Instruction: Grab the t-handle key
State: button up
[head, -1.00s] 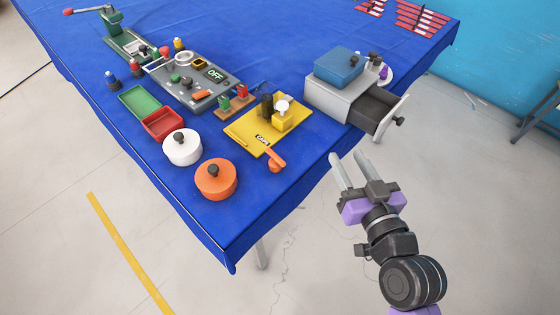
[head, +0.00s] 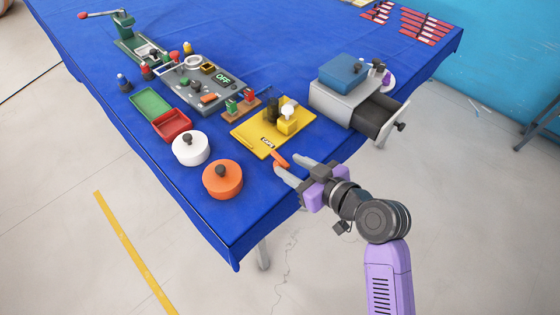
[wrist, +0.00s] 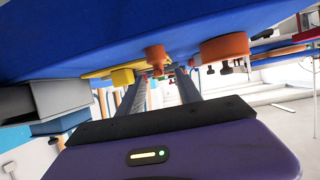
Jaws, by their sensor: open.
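The orange t-handle key (head: 281,158) is at the front right edge of the yellow board (head: 250,134), partly hidden by my fingers in the head view. An orange piece that looks like the key (wrist: 155,54) hangs from the blue surface in the upside-down wrist view, just above and between my fingertips. My gripper (head: 291,167) is open and empty, at the table's front right edge, with its fingertips close to the key. In the wrist view, both fingers (wrist: 162,76) are spread and point toward the table objects. I cannot tell whether they touch the key.
An orange pot (head: 222,184) and a white pot (head: 190,151) stand to the left. Floor is free in front of the table edge.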

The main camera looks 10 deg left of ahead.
aim_at(284, 161)
jog(key=shift+p+x, duration=0.35)
jog(key=shift+x, duration=1.5)
jog(key=shift+w, duration=0.1)
jog(key=shift+c, duration=0.3)
grip_shut()
